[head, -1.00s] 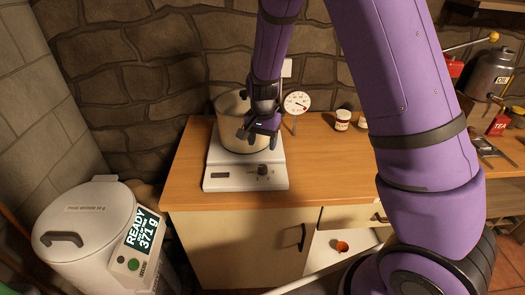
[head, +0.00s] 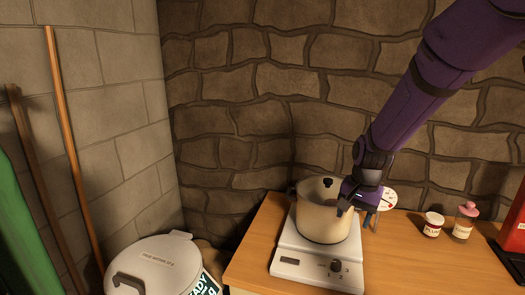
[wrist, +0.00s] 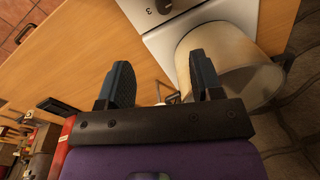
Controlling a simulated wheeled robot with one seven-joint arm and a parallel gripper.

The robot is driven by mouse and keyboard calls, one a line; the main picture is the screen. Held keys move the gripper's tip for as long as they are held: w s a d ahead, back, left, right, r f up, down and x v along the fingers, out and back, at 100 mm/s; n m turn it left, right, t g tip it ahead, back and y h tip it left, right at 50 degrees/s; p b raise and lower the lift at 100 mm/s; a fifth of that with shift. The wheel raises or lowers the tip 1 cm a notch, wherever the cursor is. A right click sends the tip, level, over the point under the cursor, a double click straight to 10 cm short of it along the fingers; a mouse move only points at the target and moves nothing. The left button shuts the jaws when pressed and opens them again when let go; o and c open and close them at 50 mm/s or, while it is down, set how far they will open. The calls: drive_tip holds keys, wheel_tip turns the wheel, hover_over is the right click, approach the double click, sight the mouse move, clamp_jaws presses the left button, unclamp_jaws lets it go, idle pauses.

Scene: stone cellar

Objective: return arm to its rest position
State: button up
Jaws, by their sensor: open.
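My gripper (head: 357,203) is at the end of my purple arm, in front of the right side of a cream pot (head: 322,222) in the head view. In the wrist view my gripper (wrist: 163,84) shows two dark fingers set wide apart with nothing between them. The pot (wrist: 232,72) shows there beyond the right finger; I cannot tell whether they touch. The pot stands on a white hot plate (head: 318,272) with a dark knob. A round white dial (head: 388,199) is partly hidden behind my gripper.
The wooden counter (head: 412,262) is clear in front. Two small jars (head: 433,225) (head: 464,222) stand to the right, with a red object (head: 513,222) at the edge. A white lidded bin (head: 165,262) stands at lower left. Wooden poles (head: 72,140) lean at the left wall.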

drive_tip(key=s+d+r+n+t, duration=0.2)
drive_tip(key=s+d+r+n, duration=0.1)
drive_tip(key=s+r, duration=0.7)
drive_tip(key=s+d+r+n+t, duration=0.2)
drive_tip(key=s+r, duration=0.8)
drive_tip(key=s, duration=0.6)
drive_tip(key=shift+s+d+n+h, duration=0.15)
drive_tip(key=shift+d+n+h, duration=0.25)
drive_tip(key=shift+n, duration=0.5)
